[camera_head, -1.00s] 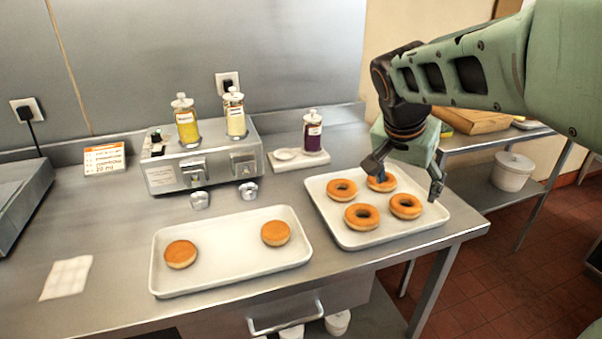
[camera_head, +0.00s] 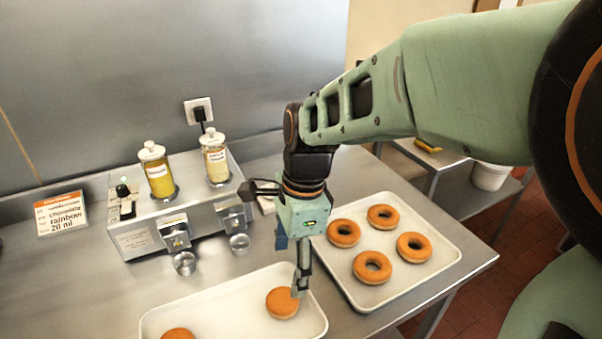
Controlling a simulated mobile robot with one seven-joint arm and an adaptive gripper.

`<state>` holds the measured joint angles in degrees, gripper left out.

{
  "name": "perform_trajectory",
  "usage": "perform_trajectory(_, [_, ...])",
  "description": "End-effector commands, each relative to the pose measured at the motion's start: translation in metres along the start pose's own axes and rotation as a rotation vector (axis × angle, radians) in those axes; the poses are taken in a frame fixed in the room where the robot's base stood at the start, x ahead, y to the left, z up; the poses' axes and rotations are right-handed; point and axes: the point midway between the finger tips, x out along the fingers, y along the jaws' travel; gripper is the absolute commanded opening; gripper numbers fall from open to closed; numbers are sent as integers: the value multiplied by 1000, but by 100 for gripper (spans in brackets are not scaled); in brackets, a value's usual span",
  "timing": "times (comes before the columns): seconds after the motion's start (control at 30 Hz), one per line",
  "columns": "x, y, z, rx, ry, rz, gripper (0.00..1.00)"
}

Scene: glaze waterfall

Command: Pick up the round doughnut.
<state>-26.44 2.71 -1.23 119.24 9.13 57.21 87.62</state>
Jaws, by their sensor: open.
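A round doughnut (camera_head: 280,303) with no hole lies in the left white tray (camera_head: 235,321), near its right end. A second round doughnut (camera_head: 178,334) lies further left in this tray, cut off by the bottom edge of the picture. My gripper (camera_head: 291,268) points down over the right end of the left tray. It is open, with nothing seen in it. One finger overlaps the right edge of the near round doughnut in the picture; I cannot tell whether they touch. The other finger shows partly, behind and to the left.
A right white tray (camera_head: 440,264) holds several ring doughnuts (camera_head: 372,267). A metal dispenser (camera_head: 140,236) with a yellow bottle (camera_head: 157,172) and a pale bottle (camera_head: 215,158) stands behind the left tray. A label card (camera_head: 61,213) stands at far left.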

Motion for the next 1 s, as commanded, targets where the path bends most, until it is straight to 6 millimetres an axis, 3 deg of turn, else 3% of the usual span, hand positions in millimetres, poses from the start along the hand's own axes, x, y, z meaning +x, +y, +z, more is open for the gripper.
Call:
perform_trajectory(0.2, [17,5,8,24,-18,18,71])
perform_trajectory(0.4, [48,5,8,23,-17,16,71])
perform_trajectory(0.63, [65,5,7,22,-17,15,71])
perform_trajectory(0.83, [96,6,2,21,-16,16,71])
perform_trajectory(1.0, [109,6,3,22,-17,13,71])
